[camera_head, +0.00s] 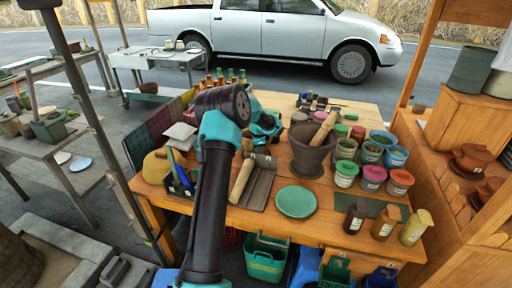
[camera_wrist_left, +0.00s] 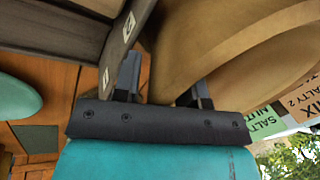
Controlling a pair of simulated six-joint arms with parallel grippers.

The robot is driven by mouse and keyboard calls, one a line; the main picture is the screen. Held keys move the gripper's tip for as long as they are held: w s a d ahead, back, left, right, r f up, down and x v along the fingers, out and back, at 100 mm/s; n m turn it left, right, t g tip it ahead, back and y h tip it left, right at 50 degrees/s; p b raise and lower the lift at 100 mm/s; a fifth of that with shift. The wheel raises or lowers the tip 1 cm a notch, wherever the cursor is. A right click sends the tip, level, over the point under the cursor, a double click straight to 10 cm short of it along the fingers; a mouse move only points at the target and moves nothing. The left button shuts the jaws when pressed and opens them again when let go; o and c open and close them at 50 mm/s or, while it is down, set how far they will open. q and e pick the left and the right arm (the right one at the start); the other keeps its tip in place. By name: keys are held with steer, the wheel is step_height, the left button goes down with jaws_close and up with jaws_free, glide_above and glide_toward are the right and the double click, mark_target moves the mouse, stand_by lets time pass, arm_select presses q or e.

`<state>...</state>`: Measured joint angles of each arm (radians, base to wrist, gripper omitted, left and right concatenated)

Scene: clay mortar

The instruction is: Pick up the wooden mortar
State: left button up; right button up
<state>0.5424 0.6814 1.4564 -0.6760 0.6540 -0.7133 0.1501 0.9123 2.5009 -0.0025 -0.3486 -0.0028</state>
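A dark brown mortar bowl (camera_head: 308,158) stands upright on the wooden table, with a light wooden pestle (camera_head: 325,128) leaning in it. My left gripper (camera_head: 266,128) is above the table to the left of the bowl; its fingertips are hard to make out there. In the left wrist view its two fingers (camera_wrist_left: 162,88) are apart. A large, rounded tan wooden thing (camera_wrist_left: 235,45) lies just beyond and partly between them; I cannot tell whether they touch it. A grey-brown labelled block (camera_wrist_left: 122,40) is beside the left finger. My right gripper is not in view.
A green plate (camera_head: 296,202) lies in front of the bowl. Several paint pots (camera_head: 373,178) crowd its right side. Bottles (camera_head: 384,222) stand at the front right. Crates (camera_head: 265,258) are below.

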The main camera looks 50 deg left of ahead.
arm_select(q)
steer(key=shift+f, duration=0.15)
stand_by(0.3)
jaws_close()
stand_by(1.1)
steer(key=shift+w, duration=0.1)
